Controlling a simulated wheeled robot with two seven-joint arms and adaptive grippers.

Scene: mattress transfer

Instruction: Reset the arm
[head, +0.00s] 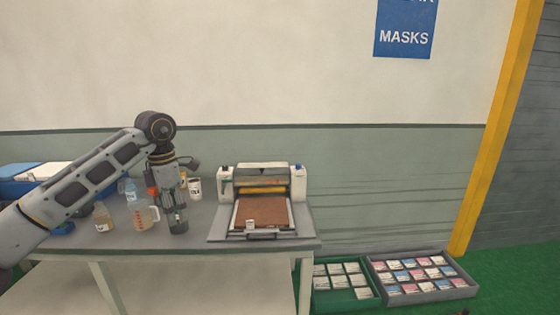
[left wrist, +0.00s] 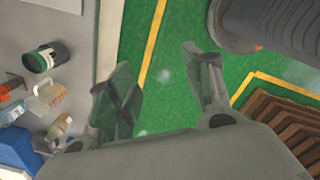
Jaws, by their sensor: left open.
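My left arm (head: 85,180) comes in from the left over the table and bends down at the elbow. My left gripper (head: 178,225) points downward near the table's front edge, left of the press-like machine. In the left wrist view the left gripper (left wrist: 160,85) has its two fingers spread apart. Nothing is between them, and green floor shows in the gap. My right gripper is not in view.
The table (head: 190,245) bears a machine (head: 240,180) with a brown slab (head: 262,211), a measuring jug (head: 143,217), bottles and a cup (head: 195,188). Trays of small packs (head: 418,292) lie on the floor at right. Brown stacked pieces (left wrist: 282,135) show in the left wrist view.

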